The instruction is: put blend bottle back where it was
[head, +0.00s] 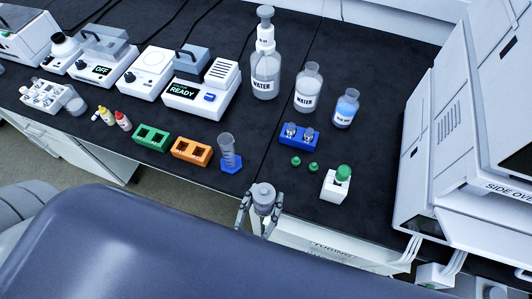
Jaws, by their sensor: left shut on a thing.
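My left gripper (259,207) is shut on a small grey-topped bottle (263,193), with a finger on each side of it. The bottle looks upright, at the front edge of the black bench. It fits the blend bottle, but no label on it can be read and its lower part is hidden. My right gripper is not in view.
A blue-based cylinder (229,155) stands left of the held bottle. Orange (192,151) and green (151,138) racks are farther left. A blue rack (299,136), green caps and a white holder (336,184) are right. Water bottles (265,78) and a blue-liquid bottle (346,107) stand behind.

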